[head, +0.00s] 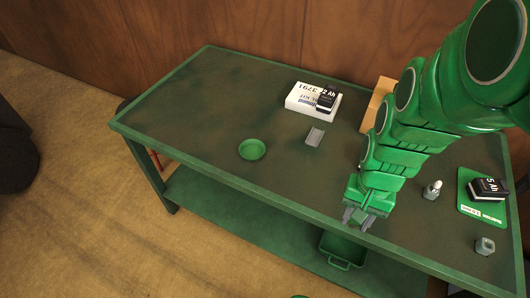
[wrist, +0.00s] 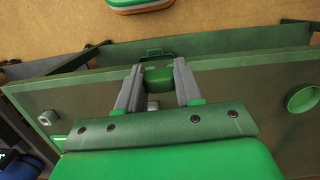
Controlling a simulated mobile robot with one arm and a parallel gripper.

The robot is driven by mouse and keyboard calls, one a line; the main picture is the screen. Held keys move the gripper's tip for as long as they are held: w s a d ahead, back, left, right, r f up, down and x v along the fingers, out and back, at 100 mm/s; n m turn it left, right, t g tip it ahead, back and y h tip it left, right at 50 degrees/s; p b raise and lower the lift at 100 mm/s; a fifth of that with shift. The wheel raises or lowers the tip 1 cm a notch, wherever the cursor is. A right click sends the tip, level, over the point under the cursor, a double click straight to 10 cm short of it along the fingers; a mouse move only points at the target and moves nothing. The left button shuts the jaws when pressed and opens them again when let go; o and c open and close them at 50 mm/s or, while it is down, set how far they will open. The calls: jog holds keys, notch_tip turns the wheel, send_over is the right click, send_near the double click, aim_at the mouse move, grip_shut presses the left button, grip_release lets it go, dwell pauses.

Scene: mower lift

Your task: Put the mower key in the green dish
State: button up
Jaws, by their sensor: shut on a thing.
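The green dish (head: 252,149) is a small round bowl on the table, left of my gripper, and looks empty. It also shows at the right edge of the wrist view (wrist: 303,98). My gripper (head: 358,218) is over the table's front edge, right of and nearer than the dish. In the wrist view its grey fingers (wrist: 158,80) are shut on a small dark green piece (wrist: 158,76), apparently the mower key. The piece is mostly hidden by the fingers in the head view, and its full shape cannot be told. No other key is visible on the table.
The green table (head: 200,110) is clear around the dish. A white box with a battery (head: 300,98), a grey bracket (head: 315,137) and a wooden block (head: 376,105) stand behind. Grey fittings (head: 432,190) and a green card with a battery (head: 480,208) are right. A green bin (head: 342,250) is below.

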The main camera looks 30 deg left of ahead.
jog(key=w+a, duration=0.7)
jog(key=a, duration=0.5)
send_over(251, 153)
jog(key=d, duration=0.1)
jog(key=shift+m, duration=0.3)
jog(key=f, duration=0.7)
jog(key=shift+s+d+f, duration=0.1)
jog(key=shift+s+f, duration=0.1)
jog(key=shift+s, duration=0.05)
jog(key=shift+w+a+f, duration=0.25)
jog(key=shift+w+f, duration=0.05)
jog(key=shift+f, duration=0.25)
jog(key=shift+w+a+f, duration=0.25)
jog(key=shift+f, duration=1.65)
jog(key=shift+f, duration=0.1)
jog(key=o, duration=0.7)
